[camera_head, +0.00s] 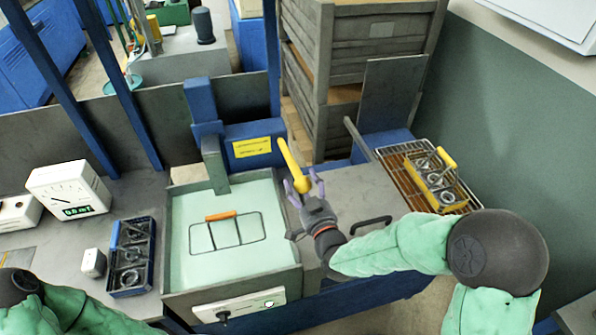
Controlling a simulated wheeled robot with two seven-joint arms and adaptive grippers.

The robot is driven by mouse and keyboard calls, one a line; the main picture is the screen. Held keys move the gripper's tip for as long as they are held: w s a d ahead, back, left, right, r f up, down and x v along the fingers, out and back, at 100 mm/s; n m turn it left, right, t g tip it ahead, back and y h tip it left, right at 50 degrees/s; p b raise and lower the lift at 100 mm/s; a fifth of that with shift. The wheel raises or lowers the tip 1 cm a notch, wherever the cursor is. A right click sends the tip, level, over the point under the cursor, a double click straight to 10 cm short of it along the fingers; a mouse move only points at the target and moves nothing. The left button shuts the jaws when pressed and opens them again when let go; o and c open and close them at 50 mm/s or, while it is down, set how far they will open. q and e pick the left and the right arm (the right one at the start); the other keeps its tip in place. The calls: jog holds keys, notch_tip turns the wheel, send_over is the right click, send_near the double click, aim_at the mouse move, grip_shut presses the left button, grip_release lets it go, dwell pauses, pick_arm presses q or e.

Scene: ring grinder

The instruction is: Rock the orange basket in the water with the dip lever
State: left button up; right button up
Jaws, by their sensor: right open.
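The orange basket sits in the pale green water of the square tank (180,255); its orange handle (220,216) and dark wire rim (228,250) show at the surface. The dip lever (291,160) is a yellow bar at the tank's back right, tilted with its upper end to the left. My right gripper (303,188) is open, its purple-grey fingers on either side of the lever's lower end. I cannot tell whether they touch it. My left gripper is out of view; only part of my left arm shows at the lower left.
A yellow basket (436,187) with rings stands on a wire rack (395,160) at right. A grey lid with a black handle (371,224) lies beneath my right forearm.

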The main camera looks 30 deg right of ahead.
jog(key=shift+w, duration=0.2)
jog(key=shift+s, duration=0.1)
jog(key=shift+c, duration=0.3)
grip_shut()
jog(key=w+r+p, duration=0.1)
jog(key=r+p, duration=0.1)
jog(key=p, duration=0.1)
jog(key=r+g+p, duration=0.1)
jog(key=r+p, duration=0.1)
jog(key=p, duration=0.1)
jog(key=w+r+g+p, duration=0.1)
jog(key=r+p, duration=0.1)
jog(key=r, duration=0.1)
jog(key=shift+w+d+r+p, duration=0.1)
jog(key=shift+w+d+p, duration=0.25)
jog(key=shift+d+p, duration=0.05)
jog(key=shift+g, duration=0.3)
jog(key=w+r, duration=0.1)
jog(key=w+r+p, duration=0.1)
jog(key=r, duration=0.1)
jog(key=w+d+r+p, duration=0.1)
jog(key=shift+r, duration=0.2)
jog(key=shift+o, duration=0.3)
grip_release()
jog(key=shift+a, duration=0.1)
jog(key=shift+w+f, duration=0.1)
jog(key=shift+f, duration=0.05)
